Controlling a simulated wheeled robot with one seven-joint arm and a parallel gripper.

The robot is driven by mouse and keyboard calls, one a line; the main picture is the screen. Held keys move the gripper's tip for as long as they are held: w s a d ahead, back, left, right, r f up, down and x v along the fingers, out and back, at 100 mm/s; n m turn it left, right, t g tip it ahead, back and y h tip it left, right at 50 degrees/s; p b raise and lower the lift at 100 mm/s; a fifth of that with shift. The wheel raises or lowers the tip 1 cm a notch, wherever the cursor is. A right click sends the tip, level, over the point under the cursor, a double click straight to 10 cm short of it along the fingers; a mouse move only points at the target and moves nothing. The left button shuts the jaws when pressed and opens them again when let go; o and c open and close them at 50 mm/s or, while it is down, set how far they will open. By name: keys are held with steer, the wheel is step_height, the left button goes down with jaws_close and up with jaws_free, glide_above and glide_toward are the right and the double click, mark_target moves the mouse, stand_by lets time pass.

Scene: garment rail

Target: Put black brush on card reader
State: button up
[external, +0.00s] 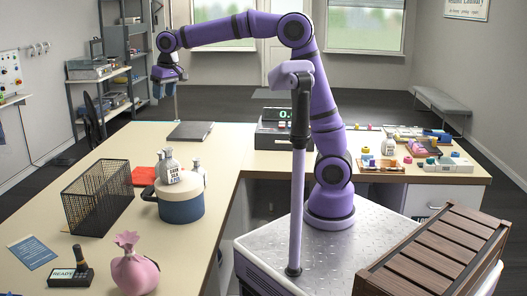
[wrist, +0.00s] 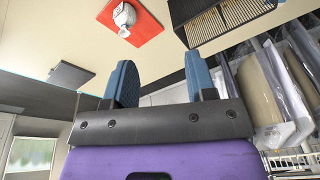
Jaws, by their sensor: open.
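A small black device with a lit "READY" display, which looks like the card reader (external: 70,277), lies at the front left of the table in the external view. A short dark upright piece with a tan lower part, likely the black brush (external: 78,256), shows at its back edge. I cannot tell whether it stands on the device or just behind it. My gripper (external: 175,90) is raised over the far left of the table, well away from both. In the wrist view my gripper (wrist: 161,75) has its blue fingers spread, with nothing between them. Neither object shows there.
A pink pouch (external: 134,268) stands right beside the device, and a blue card (external: 31,252) lies left. Behind are a black wire basket (external: 99,197) and a blue-and-cream pot (external: 180,205) with grey bottles. A dark flat case (external: 190,131) lies below my gripper.

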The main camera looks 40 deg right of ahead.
steer(key=s+d+r+m+t, duration=0.1)
steer(key=s+d, duration=0.4)
steer(key=d, duration=0.7)
steer(key=s+d+r+m+t, duration=0.1)
steer(key=s+d, duration=0.4)
steer(key=d, duration=0.8)
steer(key=s+d+f, duration=0.4)
steer(key=s+d, duration=0.2)
steer(key=s, duration=0.2)
steer(key=s+d+f+m+t+h, duration=0.1)
steer(key=s+d+f, duration=0.4)
steer(key=s, duration=0.3)
steer(key=shift+d+m, duration=0.3)
steer(key=shift+d, duration=0.4)
steer(key=shift+o, duration=0.5)
